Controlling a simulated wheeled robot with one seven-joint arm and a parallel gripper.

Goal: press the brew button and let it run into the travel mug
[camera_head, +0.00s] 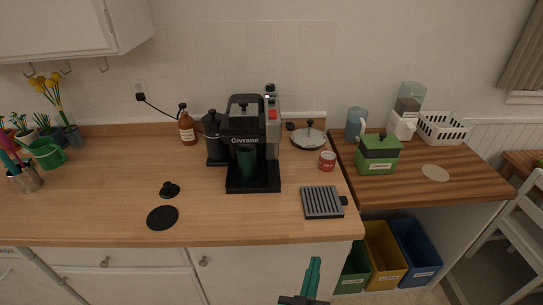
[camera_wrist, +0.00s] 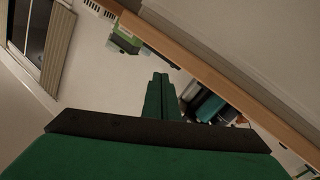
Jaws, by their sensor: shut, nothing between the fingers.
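The black coffee machine (camera_head: 247,117), marked "Givrane", stands on the wooden counter. A dark green travel mug (camera_head: 247,162) stands upright in its bay, above the drip tray. A red button (camera_head: 272,114) shows on the grey right side of the machine; a small pale button or light is above it. My gripper (camera_head: 314,262) is at the bottom of the head view, in front of and below the counter edge, well away from the machine. Its green fingers are shut and empty; they also show together in the wrist view (camera_wrist: 162,80). The wrist view does not show the machine or mug.
Near the machine are a red can (camera_head: 327,160), a grey slatted tray (camera_head: 322,202), a lidded pan (camera_head: 309,138) and a brown bottle (camera_head: 187,128). A green box (camera_head: 377,154) sits right. Coloured bins (camera_head: 384,255) stand below. The counter front left of the slatted tray is mostly clear.

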